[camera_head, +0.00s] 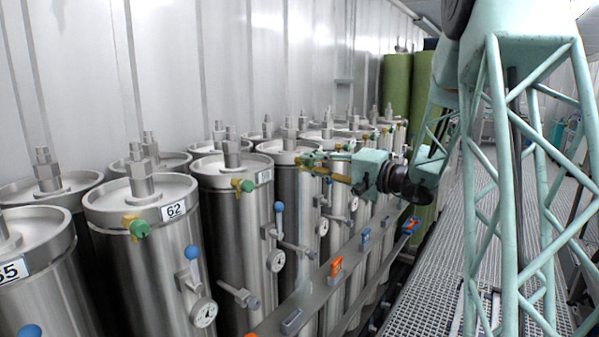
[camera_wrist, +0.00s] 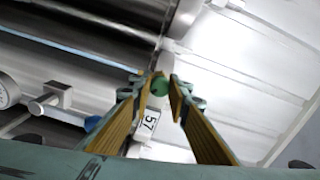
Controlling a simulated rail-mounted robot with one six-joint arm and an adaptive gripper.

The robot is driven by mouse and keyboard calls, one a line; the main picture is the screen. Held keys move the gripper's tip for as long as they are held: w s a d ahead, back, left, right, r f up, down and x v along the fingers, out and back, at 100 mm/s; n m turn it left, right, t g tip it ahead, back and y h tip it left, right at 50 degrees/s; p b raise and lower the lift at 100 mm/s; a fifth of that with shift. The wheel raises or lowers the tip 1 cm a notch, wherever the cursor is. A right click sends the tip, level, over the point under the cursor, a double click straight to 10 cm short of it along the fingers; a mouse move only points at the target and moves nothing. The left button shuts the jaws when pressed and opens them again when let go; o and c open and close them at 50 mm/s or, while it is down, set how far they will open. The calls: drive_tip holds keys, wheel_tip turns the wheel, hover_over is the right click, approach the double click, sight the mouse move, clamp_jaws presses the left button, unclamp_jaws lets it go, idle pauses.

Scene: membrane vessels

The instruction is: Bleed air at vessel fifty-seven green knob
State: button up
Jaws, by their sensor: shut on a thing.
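My gripper (camera_wrist: 163,88) is shut on the small round green knob (camera_wrist: 159,87), which shows between the fingertips in the wrist view. The plate reading 57 (camera_wrist: 150,121) is just beside the knob, partly framed by the fingers. In the head view, my gripper (camera_head: 309,162) reaches from the right to the upper rim of the steel vessel fifty-seven (camera_head: 298,205). The knob is hidden by the fingers there, and the plate cannot be read in that view.
Similar vessels stand in rows, including one marked 62 (camera_head: 150,250) with its own green knob (camera_head: 139,228). Blue-handled valves (camera_head: 279,208), gauges (camera_head: 203,312) and orange-handled valves (camera_head: 336,266) stick out along the front. A grated walkway (camera_head: 430,290) runs at the right.

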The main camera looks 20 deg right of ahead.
drive_tip(key=shift+m+p, duration=0.3)
drive_tip(key=shift+m, duration=0.2)
drive_tip(key=shift+m+p, duration=1.1)
drive_tip(key=shift+m, duration=0.8)
drive_tip(key=m+p, duration=0.2)
drive_tip(key=m, duration=0.1)
drive_tip(key=shift+r+p, duration=0.1)
drive_tip(key=shift+p, duration=0.3)
drive_tip(key=shift+m+p, duration=0.35)
drive_tip(key=shift+m, duration=0.35)
drive_tip(key=o, duration=0.9)
